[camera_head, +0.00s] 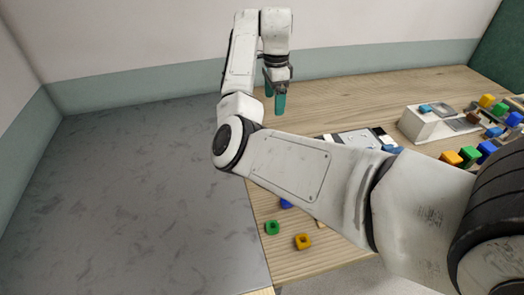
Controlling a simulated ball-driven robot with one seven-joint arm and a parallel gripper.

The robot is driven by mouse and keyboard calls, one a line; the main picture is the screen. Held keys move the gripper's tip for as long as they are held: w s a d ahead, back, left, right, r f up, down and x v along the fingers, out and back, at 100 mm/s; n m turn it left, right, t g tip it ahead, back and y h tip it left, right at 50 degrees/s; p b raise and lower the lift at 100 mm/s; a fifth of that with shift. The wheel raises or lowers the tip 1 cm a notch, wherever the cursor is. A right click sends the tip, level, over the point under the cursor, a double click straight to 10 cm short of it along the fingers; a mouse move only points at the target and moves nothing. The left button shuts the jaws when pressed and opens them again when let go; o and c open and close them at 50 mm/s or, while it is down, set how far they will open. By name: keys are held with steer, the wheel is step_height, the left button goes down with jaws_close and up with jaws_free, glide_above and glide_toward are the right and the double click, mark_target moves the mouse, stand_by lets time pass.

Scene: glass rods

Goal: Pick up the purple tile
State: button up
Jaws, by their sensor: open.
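My gripper (274,95) is at the top centre of the view, above the far part of the wooden table. Its teal fingers point down and are apart, with nothing seen between them. I cannot make out a purple tile in this view. My own arm crosses the middle and right of the picture and hides part of the table.
A white box (430,122) and several coloured blocks stand at right. The grey surface (130,190) at left is clear.

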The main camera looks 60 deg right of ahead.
steer(key=f+b, duration=0.3)
steer(key=f, duration=0.2)
steer(key=f+b, duration=0.4)
steer(key=f, duration=0.1)
steer(key=f+b, duration=0.4)
steer(key=f, duration=0.1)
steer(key=shift+s+f, duration=0.2)
steer(key=shift+s, duration=0.05)
steer(key=shift+a+f, duration=0.25)
steer(key=shift+f, duration=1.1)
steer(key=shift+a+f, duration=0.25)
steer(key=shift+f, duration=1.05)
steer(key=c, duration=1.2)
steer(key=shift+c, duration=0.2)
steer(key=shift+r, duration=0.1)
